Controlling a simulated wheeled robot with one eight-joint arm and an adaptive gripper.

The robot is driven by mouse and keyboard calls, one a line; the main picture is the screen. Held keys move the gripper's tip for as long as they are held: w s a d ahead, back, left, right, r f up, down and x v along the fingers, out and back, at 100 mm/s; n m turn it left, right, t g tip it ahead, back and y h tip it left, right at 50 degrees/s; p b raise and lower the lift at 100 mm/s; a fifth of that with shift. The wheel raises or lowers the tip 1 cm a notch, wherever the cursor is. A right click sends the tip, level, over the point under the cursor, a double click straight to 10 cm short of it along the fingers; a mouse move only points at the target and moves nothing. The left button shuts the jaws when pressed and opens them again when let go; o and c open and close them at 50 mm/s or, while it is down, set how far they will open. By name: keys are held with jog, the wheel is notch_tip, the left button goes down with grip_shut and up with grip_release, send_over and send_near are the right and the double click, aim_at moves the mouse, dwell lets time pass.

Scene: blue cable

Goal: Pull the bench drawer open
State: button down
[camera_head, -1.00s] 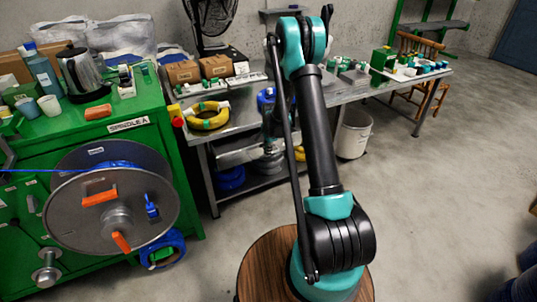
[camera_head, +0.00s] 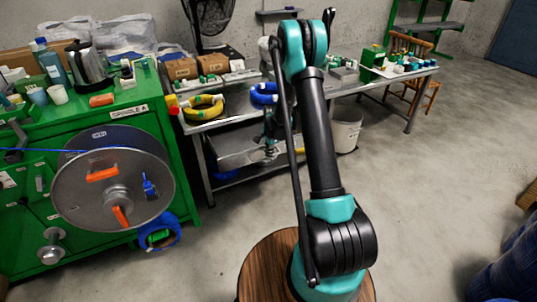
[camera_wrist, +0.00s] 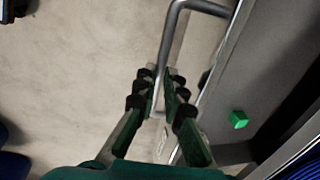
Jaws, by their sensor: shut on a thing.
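The bench drawer (camera_head: 234,157) is a grey metal box under the steel workbench (camera_head: 235,107). In the head view it stands out from below the bench top, and my arm hides part of it. Its handle (camera_wrist: 173,33) is a bent grey bar in the wrist view. My gripper (camera_wrist: 160,82) is shut on this bar, with a dark-padded finger on each side. A grey drawer panel (camera_wrist: 234,85) lies to the right of the fingers. In the head view the fingertips are too small and covered to make out.
A green cabinet with a large cable reel (camera_head: 80,190) stands at the left. A yellow coil (camera_head: 203,107) lies on the bench. A white bucket (camera_head: 345,133) stands under the bench's right part. A green block (camera_wrist: 238,119) shows beside the drawer panel. The floor at right is mostly clear.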

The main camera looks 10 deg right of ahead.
jog(key=c, duration=1.6)
grip_release()
jog(key=shift+r, duration=0.1)
notch_tip(320, 180, up, 12)
jog(key=s, duration=0.2)
jog(key=shift+d+f, duration=0.2)
jog(key=shift+d, duration=0.1)
jog(key=shift+s, duration=0.1)
jog(key=s+d+r+n, duration=0.1)
jog(key=s+r+n, duration=0.4)
jog(key=s, duration=0.5)
jog(key=s+d+r+n+t, duration=0.1)
jog(key=s+n, duration=0.8)
jog(key=s, duration=1.6)
jog(key=shift+s+d+r+n+t+h, duration=0.2)
jog(key=shift+d+n+t+h, duration=0.1)
jog(key=shift+d+t, duration=0.4)
